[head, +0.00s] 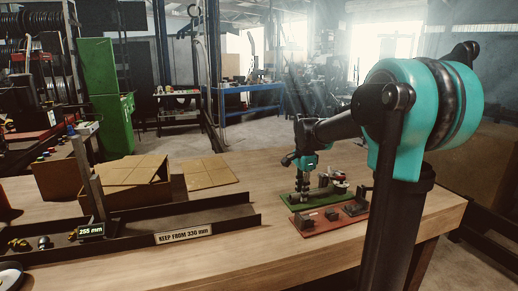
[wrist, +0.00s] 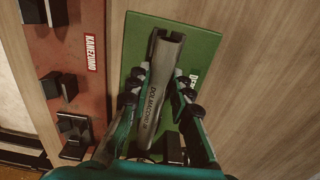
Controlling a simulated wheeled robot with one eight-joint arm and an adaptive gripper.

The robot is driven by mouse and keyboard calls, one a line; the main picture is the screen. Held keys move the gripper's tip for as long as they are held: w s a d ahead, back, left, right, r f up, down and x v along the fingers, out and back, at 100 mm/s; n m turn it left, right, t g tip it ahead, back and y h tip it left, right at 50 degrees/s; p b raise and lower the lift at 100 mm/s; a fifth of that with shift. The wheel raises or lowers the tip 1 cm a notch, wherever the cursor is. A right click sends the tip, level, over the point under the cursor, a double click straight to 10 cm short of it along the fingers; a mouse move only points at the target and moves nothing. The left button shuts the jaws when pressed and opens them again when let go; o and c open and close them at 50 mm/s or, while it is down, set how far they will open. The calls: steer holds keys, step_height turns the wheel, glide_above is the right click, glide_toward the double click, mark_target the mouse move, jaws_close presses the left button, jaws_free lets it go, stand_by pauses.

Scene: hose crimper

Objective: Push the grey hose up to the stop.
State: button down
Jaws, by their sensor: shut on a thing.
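The grey hose (wrist: 155,100), with printed lettering along it, lies lengthwise over the green plate (wrist: 207,48) in the wrist view. My gripper (wrist: 163,78) has one finger on each side of it and is shut on it. Its far end meets a dark, channel-shaped piece (wrist: 168,42) near the plate's far edge. I cannot tell whether the hose touches a stop there. In the head view my gripper (head: 302,196) points down over the green plate (head: 325,200), and the hose is too small to make out.
A red plate (wrist: 75,30) with dark blocks lies left of the green plate; it shows in front in the head view (head: 318,225). A long dark tray (head: 215,213), a cardboard box (head: 125,175) and a flat cardboard sheet (head: 208,173) are on the wooden bench.

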steer(key=shift+w+d, duration=0.2)
steer(key=shift+d, duration=0.4)
steer(key=shift+w+d, duration=0.2)
steer(key=shift+d, duration=0.35)
steer(key=shift+c, duration=2.4)
jaws_free()
steer(key=shift+r, duration=4.5)
steer(key=shift+s, duration=0.15)
